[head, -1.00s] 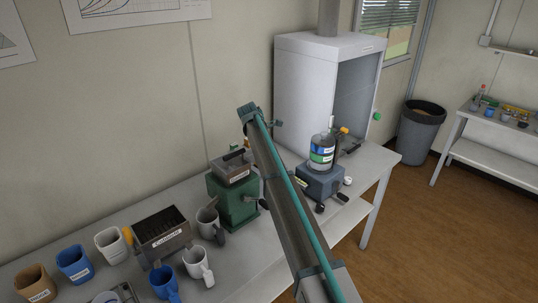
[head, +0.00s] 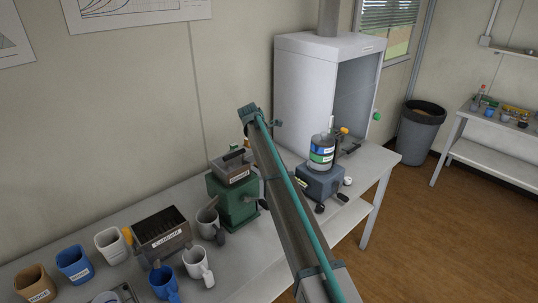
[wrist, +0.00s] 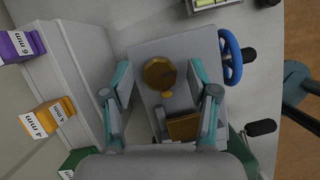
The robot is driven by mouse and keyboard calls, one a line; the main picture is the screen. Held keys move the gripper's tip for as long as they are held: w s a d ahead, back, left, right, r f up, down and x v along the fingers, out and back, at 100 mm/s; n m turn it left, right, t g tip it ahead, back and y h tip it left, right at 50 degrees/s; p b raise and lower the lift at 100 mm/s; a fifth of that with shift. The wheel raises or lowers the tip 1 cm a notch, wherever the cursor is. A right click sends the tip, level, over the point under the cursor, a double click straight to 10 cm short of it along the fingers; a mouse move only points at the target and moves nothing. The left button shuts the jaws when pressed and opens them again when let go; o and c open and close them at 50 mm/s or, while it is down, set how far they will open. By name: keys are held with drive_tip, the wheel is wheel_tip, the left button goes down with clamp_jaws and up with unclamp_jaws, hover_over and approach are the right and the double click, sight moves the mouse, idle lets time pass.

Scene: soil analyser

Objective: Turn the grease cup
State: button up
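A round brass knob-like cup (wrist: 159,73), which looks like the grease cup, sits on top of a grey machine housing (wrist: 150,50) in the wrist view. It has a dark slot mark and a small brass piece just below it. My gripper (wrist: 162,72) is open, with one teal-and-grey finger on each side of the cup and a visible gap on both sides. Whether the fingertips are level with the cup or above it, I cannot tell. I cannot make out the cup or my fingers in the head view.
A blue handwheel (wrist: 231,56) with a black handle is close to the right finger. A brass block (wrist: 184,127) lies below the cup. Labelled boxes (wrist: 40,120) line the left. The head view shows a bench with mugs (head: 111,246), a green machine (head: 232,203) and a white cabinet (head: 305,95).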

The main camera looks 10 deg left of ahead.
drive_tip(key=shift+r, duration=0.1)
drive_tip(key=v, duration=1.2)
